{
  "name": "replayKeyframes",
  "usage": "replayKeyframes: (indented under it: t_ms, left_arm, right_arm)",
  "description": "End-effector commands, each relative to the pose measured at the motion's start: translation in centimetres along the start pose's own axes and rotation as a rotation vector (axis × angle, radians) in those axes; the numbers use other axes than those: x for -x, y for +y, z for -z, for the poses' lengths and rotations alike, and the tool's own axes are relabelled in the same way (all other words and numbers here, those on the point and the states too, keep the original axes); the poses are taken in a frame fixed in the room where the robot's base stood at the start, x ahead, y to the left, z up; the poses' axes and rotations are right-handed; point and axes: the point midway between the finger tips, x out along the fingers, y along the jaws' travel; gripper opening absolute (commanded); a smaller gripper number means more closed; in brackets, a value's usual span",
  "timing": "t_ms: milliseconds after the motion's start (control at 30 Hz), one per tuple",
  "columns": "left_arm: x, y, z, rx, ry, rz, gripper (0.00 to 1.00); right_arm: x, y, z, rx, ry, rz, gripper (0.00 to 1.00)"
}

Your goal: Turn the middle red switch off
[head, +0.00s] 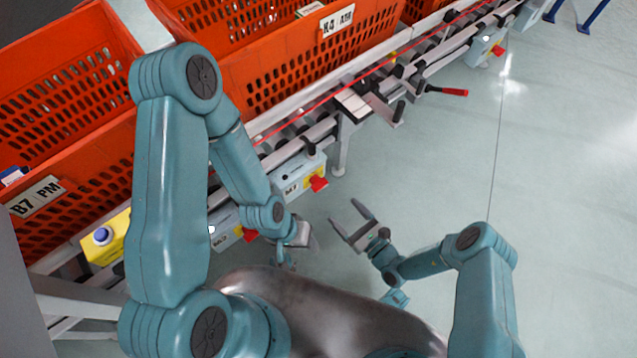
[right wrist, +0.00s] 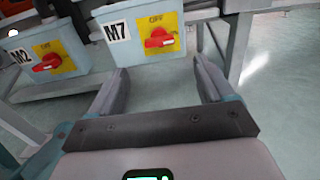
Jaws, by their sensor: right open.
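The middle red switch (head: 318,183) sits on a yellow plate on the grey-blue M7 box (head: 290,180), under the conveyor rail. In the right wrist view the same red switch (right wrist: 160,38) lies roughly crosswise, with OFF printed above it. My right gripper (head: 346,212) is open and empty, to the lower right of this box, apart from the switch. In the right wrist view its fingers (right wrist: 162,72) point toward the M7 box, with the switch beyond and between them. My left gripper (head: 302,235) is below the M7 box; its jaws are not clear.
The M2 box (right wrist: 45,55) with its own red switch (right wrist: 46,62) is left of M7. A farther box (head: 485,48) with a red switch is at upper right. Orange totes (head: 300,65) stand on the conveyor. A red-tipped lever (head: 448,91) sticks out. Floor at right is clear.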

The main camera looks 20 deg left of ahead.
Motion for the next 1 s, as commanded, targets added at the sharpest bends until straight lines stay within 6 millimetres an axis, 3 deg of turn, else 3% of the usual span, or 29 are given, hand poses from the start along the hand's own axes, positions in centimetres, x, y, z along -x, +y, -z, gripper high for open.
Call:
replayKeyframes:
  t_ms: [300, 500, 700, 933, 967, 1000]
  left_arm:
    - [-1.9, -0.7, 0.1, 0.000, 0.000, 0.000, 0.43]
    - [-2.6, -0.9, 0.1, 0.000, 0.000, 0.000, 0.43]
    - [-2.8, -1.0, 0.1, 0.000, 0.000, 0.000, 0.43]
    - [-2.8, -1.0, 0.1, 0.000, 0.000, 0.000, 0.43]
    - [-2.8, -1.0, 0.1, 0.000, 0.000, 0.000, 0.43]
    - [-2.8, -1.0, 0.1, 0.000, 0.000, 0.000, 0.43]
  right_arm:
    - [-7.7, 0.1, 0.2, 0.004, -0.003, -0.008, 0.81]
    - [-11.1, 0.1, 0.2, 0.002, -0.002, -0.008, 0.81]
    - [-12.5, 0.1, 0.0, -0.001, -0.001, -0.006, 0.81]
    - [-12.6, 0.0, 0.0, -0.001, 0.000, -0.005, 0.81]
    - [-12.6, 0.0, 0.0, -0.001, 0.000, -0.005, 0.74]
    - [-12.6, 0.0, 0.0, -0.001, 0.000, -0.005, 0.61]
